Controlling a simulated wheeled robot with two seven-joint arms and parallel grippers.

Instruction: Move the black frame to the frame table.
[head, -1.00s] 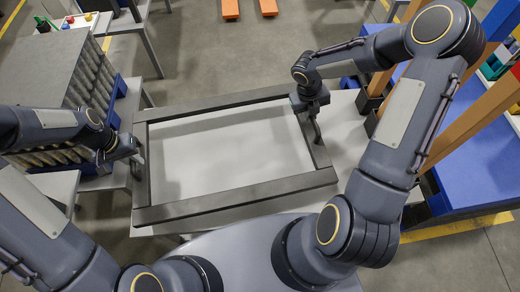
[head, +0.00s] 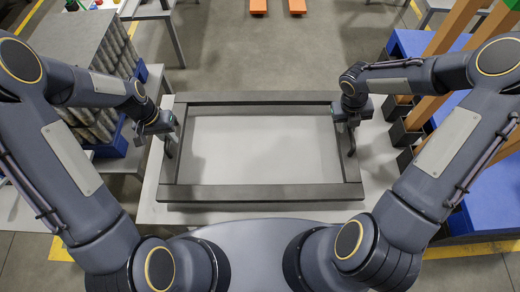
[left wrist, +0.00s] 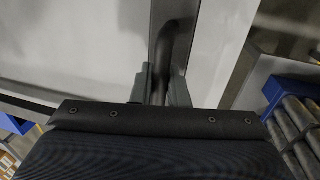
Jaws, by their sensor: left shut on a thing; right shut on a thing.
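The black frame (head: 262,192) is a large rectangle over a light table (head: 152,200) in the head view, roughly level and square to me. My left gripper (head: 168,147) is shut on the handle at the frame's left side. In the left wrist view the dark curved handle (left wrist: 163,60) sits between the fingers of the left gripper (left wrist: 160,88). My right gripper (head: 349,142) is shut on the handle at the frame's right side. I cannot tell whether the frame touches the table or hangs just above it.
A grey rack with several cylinders (head: 95,112) and blue parts stands at the left. Blue platforms (head: 490,185) with orange posts (head: 455,25) stand at the right. Two orange bars (head: 258,6) lie on the floor beyond. The floor behind the table is open.

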